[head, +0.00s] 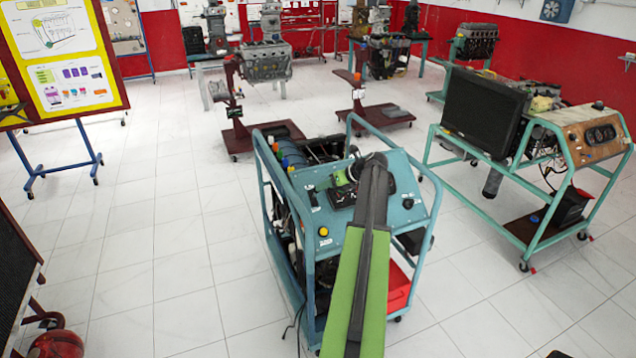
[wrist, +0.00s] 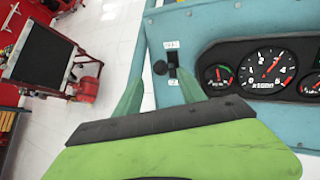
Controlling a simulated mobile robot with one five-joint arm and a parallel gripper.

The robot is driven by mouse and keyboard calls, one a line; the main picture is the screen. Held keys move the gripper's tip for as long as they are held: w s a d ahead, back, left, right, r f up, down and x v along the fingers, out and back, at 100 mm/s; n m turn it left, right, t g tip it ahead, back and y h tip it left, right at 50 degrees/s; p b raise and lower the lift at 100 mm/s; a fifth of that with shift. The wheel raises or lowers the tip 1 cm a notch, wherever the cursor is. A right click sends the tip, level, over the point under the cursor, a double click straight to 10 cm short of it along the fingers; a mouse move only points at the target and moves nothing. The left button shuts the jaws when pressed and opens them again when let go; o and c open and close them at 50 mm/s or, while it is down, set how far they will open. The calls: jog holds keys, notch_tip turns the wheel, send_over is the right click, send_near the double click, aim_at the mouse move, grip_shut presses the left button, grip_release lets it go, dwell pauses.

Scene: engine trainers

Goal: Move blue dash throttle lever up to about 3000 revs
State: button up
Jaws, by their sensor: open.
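The blue engine trainer stand (head: 335,255) is in the middle of the head view, with my arm across its sloping dash panel. White labels sit above and below the plate. My gripper (wrist: 160,75) is open, its two green fingers pointing at the panel.
A second engine stand with a radiator (head: 483,108) is at the right. A poster board (head: 65,65) is at the left. A red cylinder (head: 56,344) is at the lower left. White floor (head: 170,260) is clear left of the blue stand.

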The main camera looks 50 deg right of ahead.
jog(key=p+v, duration=0.5)
jog(key=v, duration=0.5)
